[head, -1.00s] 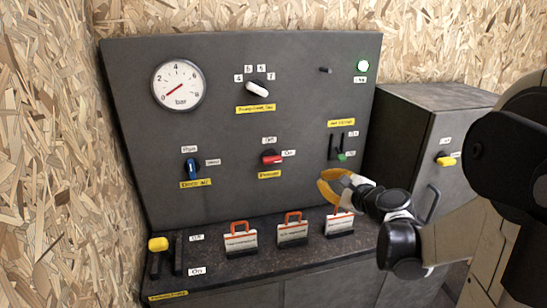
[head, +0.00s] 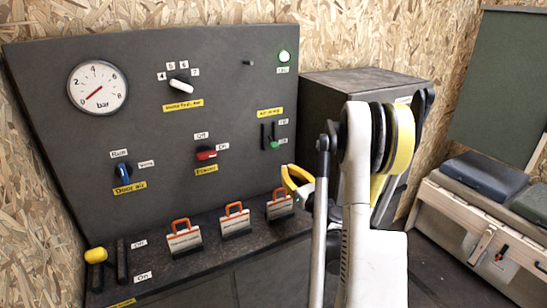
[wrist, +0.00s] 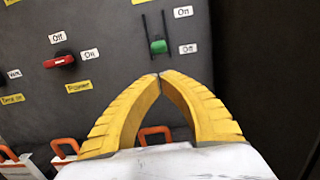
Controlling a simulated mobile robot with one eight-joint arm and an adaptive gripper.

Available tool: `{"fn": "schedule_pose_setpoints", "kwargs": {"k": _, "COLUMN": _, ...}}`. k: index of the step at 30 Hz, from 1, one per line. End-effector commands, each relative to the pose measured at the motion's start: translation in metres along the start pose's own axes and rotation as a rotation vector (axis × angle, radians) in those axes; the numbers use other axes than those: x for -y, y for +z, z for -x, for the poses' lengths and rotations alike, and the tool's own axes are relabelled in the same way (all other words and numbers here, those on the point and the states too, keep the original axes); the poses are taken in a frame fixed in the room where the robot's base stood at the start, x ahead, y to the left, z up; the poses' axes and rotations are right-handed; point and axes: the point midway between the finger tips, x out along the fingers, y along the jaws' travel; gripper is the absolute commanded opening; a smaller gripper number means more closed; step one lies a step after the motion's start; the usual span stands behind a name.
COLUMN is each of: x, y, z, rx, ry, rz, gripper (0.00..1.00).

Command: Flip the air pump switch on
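The green-knobbed slide switch (head: 272,142) is on the right of the dark control panel, under a yellow label too blurred to read surely. In the wrist view the green knob (wrist: 158,46) sits at the lower end of its two slots, beside "Off"; "On" is beside the upper end. My gripper (wrist: 158,75) has its yellow fingers meeting at the tips, with nothing held. The tips show just below the green knob, and contact cannot be told. In the head view my gripper (head: 288,178) is below and right of the switch, partly hidden by my arm.
The panel (head: 220,120) also carries a pressure gauge (head: 97,87), a red knob (head: 206,155), a blue knob (head: 122,171) and a white knob (head: 181,85). Orange-shackled padlocks (head: 235,218) stand on the ledge below. A grey cabinet (head: 330,105) stands right of the panel.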

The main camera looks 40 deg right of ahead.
Motion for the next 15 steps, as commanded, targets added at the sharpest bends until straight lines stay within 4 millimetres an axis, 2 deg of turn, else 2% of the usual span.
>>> {"fn": "schedule_pose_setpoints", "kwargs": {"k": 5, "x": 0.0, "y": 0.004, "z": -0.013, "rx": 0.0, "ry": 0.002, "rz": 0.001, "gripper": 0.0}}
{"fn": "schedule_pose_setpoints", "kwargs": {"k": 15, "x": -0.001, "y": -0.002, "z": -0.072, "rx": 0.0, "ry": 0.002, "rz": 0.002, "gripper": 0.0}}
